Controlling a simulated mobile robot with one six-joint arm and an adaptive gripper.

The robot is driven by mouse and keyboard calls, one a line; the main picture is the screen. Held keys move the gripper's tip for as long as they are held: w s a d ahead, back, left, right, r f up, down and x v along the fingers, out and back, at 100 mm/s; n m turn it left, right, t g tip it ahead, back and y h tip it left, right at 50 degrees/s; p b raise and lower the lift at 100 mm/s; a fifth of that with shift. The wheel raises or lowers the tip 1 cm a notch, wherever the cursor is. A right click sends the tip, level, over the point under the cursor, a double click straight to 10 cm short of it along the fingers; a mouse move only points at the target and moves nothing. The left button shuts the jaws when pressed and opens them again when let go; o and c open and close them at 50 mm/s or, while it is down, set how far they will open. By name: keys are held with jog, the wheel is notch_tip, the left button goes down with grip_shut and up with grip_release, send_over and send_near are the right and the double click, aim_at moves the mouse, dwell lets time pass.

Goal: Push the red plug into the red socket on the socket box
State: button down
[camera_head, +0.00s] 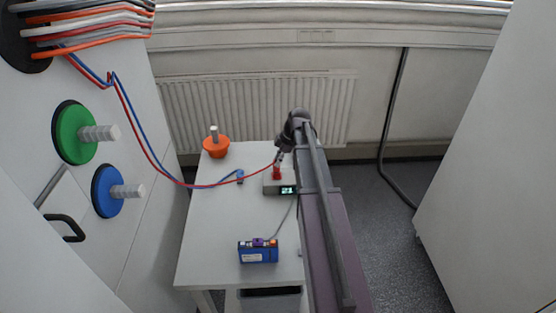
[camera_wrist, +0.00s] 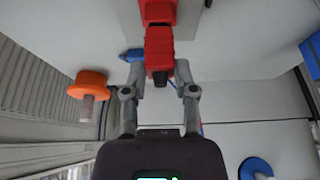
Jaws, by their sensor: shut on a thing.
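The red plug (camera_wrist: 158,52) is between the two fingers of my gripper (camera_wrist: 160,72) in the wrist view, and the gripper is shut on it. Another red part (camera_wrist: 157,10) lies just beyond it at the top edge; I cannot tell if this is the socket. In the head view the red plug (camera_head: 276,172) shows at the socket box (camera_head: 272,188), below my gripper (camera_head: 281,157). The box is grey with a lit display and stands at the table's right edge. The red socket is not clearly visible there, so I cannot tell how deep the plug sits.
A blue plug (camera_head: 240,176) lies left of the box; red and blue cables run from the wall cabinet. An orange disc with a peg (camera_head: 215,147) stands at the back left. A blue battery (camera_head: 258,253) sits in front, cabled towards the box. The table's left side (camera_head: 207,220) is clear.

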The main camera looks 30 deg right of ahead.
jog(key=shift+f, duration=0.2)
jog(key=shift+c, duration=1.7)
grip_release()
jog(key=shift+r, duration=0.15)
